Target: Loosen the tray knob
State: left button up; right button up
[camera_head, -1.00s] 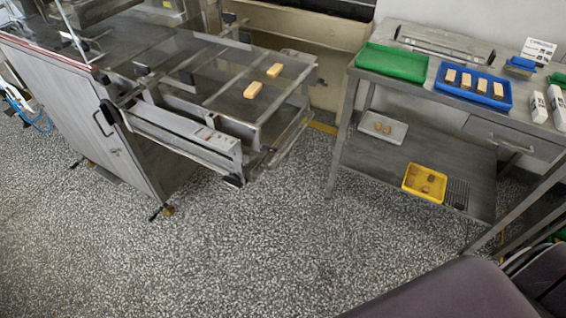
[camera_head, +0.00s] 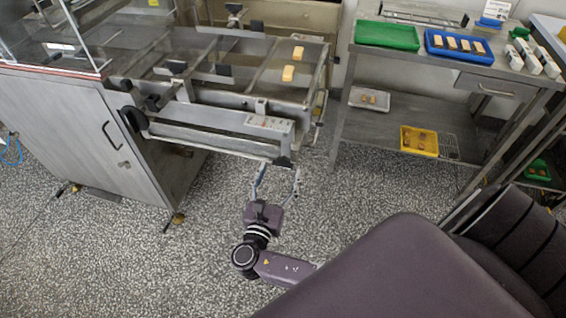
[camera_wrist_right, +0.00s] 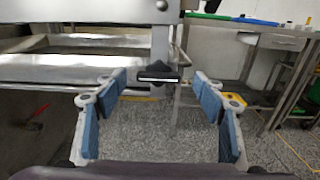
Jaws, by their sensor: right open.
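The black knob (camera_head: 283,161) sits low at the near right corner of the steel conveyor frame. My right gripper (camera_head: 279,176) is open just in front of and below it, with its two fingers spread to either side. In the right wrist view the dark knob (camera_wrist_right: 159,77) shows as a crosswise bar between and slightly beyond the blue pads of my right gripper (camera_wrist_right: 158,92). I see no contact between the pads and the knob. My left gripper is not in view.
Two light bars (camera_head: 288,74) lie on the conveyor. A steel table (camera_head: 420,62) at right bears a green tray (camera_head: 387,35) and a blue tray (camera_head: 460,47). A yellow tray (camera_head: 419,141) is on its lower shelf. The speckled floor (camera_head: 120,270) is clear.

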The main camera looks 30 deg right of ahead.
aim_at(282, 164)
jog(key=shift+x, duration=2)
jog(key=shift+a, duration=0.1)
jog(key=c, duration=1.2)
